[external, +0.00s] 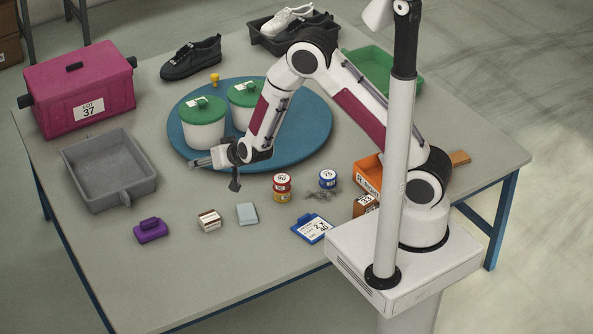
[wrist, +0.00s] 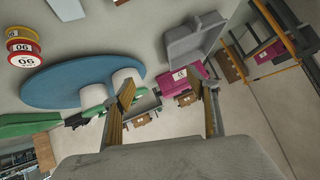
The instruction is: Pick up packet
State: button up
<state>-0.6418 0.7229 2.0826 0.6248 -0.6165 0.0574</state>
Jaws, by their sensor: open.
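A pale blue-grey flat item that looks like the packet (external: 247,213) lies on the table's front part, between a small brown-and-white box and the stacked tins. A pale flat shape at the top edge of the wrist view (wrist: 66,8) looks like the same packet, partly cut off. My gripper (external: 215,174) is open and empty above the table, behind and a little left of the packet, near the blue disc's front edge. In the wrist view its two fingers (wrist: 162,88) are spread wide with nothing between them.
A blue round disc (external: 302,125) bears two white tubs with green lids. A grey bin (external: 108,170) and magenta box (external: 80,87) stand left. A purple item (external: 151,230), brown-and-white box (external: 209,221), stacked tins (external: 282,187) and blue clipboard-like item (external: 312,228) lie around the packet.

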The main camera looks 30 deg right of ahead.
notch_tip(320, 180, down, 10)
jog(key=s+a+r+t+h, duration=0.1)
jog(key=s+a, duration=0.1)
jog(key=n+t+h, duration=0.1)
jog(key=t, duration=0.1)
send_near(211, 219)
jog(key=shift+w+a, duration=0.1)
jog(key=shift+w, duration=1.1)
jog(key=shift+s+f, duration=0.25)
jog(key=shift+f, duration=0.15)
jog(key=shift+x, duration=1.3)
jog(key=shift+w, duration=0.1)
jog(key=shift+x, duration=2.55)
